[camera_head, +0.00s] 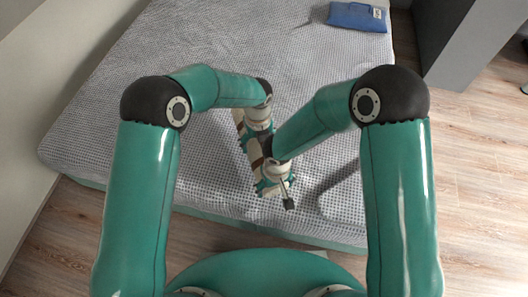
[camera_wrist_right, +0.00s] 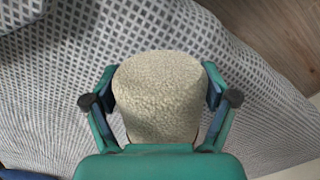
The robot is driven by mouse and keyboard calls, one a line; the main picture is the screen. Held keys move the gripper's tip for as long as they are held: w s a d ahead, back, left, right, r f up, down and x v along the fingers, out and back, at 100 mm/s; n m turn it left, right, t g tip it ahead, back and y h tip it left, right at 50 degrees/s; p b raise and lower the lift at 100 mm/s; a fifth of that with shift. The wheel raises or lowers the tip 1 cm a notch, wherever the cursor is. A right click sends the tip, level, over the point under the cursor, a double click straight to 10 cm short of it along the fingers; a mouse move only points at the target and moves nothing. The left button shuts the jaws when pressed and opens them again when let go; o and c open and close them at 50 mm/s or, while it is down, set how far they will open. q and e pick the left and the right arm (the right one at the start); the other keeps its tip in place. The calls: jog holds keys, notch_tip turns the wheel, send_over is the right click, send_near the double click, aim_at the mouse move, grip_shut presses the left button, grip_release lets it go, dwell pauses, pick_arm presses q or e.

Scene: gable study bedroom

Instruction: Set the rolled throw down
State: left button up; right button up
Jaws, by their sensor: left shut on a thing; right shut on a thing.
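The rolled throw (camera_head: 254,150) is cream with brown parts and lies mostly hidden behind my arms and grippers, over the bed (camera_head: 200,190). My left gripper (camera_head: 256,127) is shut on its far part. My right gripper (camera_head: 268,172) is shut on its near part. In the right wrist view the pale, nubbly throw (camera_wrist_right: 160,95) fills the space between the two fingers of the right gripper (camera_wrist_right: 160,100). I cannot tell whether the throw touches the bed cover.
The bed has a grey-and-white patterned cover with wide free room left of and beyond the grippers. A folded blue item (camera_head: 357,17) lies at its far right. Wooden floor (camera_head: 465,160) runs along the right. A grey furniture panel (camera_head: 450,45) stands at the upper right.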

aim_at(258, 149)
jog(key=shift+a+f, duration=0.1)
jog(key=shift+f, duration=0.1)
